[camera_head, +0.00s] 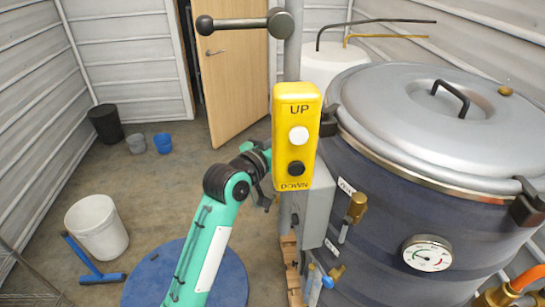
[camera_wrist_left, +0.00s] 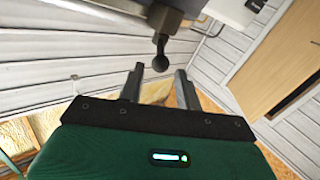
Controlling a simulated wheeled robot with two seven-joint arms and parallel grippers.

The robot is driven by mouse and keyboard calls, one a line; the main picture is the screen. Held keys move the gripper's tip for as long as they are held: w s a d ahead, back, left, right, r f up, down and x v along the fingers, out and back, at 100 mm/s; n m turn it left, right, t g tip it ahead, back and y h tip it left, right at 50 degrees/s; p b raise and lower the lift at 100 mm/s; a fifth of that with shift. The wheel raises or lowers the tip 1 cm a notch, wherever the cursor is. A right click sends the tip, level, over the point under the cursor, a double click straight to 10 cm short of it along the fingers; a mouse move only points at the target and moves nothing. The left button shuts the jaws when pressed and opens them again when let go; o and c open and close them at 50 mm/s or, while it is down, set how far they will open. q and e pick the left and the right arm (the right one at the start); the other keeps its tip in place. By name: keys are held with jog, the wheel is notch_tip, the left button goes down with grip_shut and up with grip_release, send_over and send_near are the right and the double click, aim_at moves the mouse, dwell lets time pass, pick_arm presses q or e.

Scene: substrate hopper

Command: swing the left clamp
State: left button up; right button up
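The left clamp (camera_head: 329,121) is a dark fitting at the left edge of the vessel's lid, mostly hidden behind the yellow UP/DOWN box. In the left wrist view a dark block with a short ball-ended lever (camera_wrist_left: 160,54), apparently this clamp, hangs ahead of my left gripper (camera_wrist_left: 160,82). The two fingers are apart with nothing between them, and the ball is just beyond the fingertips, roughly centred; contact is not visible. In the head view my left gripper (camera_head: 264,190) is beside the yellow box, partly hidden by it. My right gripper is not in view.
The yellow box (camera_head: 297,135) and a grey post (camera_head: 292,60) with a ball-ended handle (camera_head: 238,23) stand close to my left arm. The lid (camera_head: 400,105) is on the vessel (camera_head: 385,235); another clamp (camera_head: 527,204) is at its right. A white bucket (camera_head: 97,228) stands lower left.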

pick_arm(q)
jog(key=b+v, duration=0.1)
jog(key=v, duration=0.5)
jog(key=shift+s+b, duration=0.15)
jog(key=shift+b, duration=0.2)
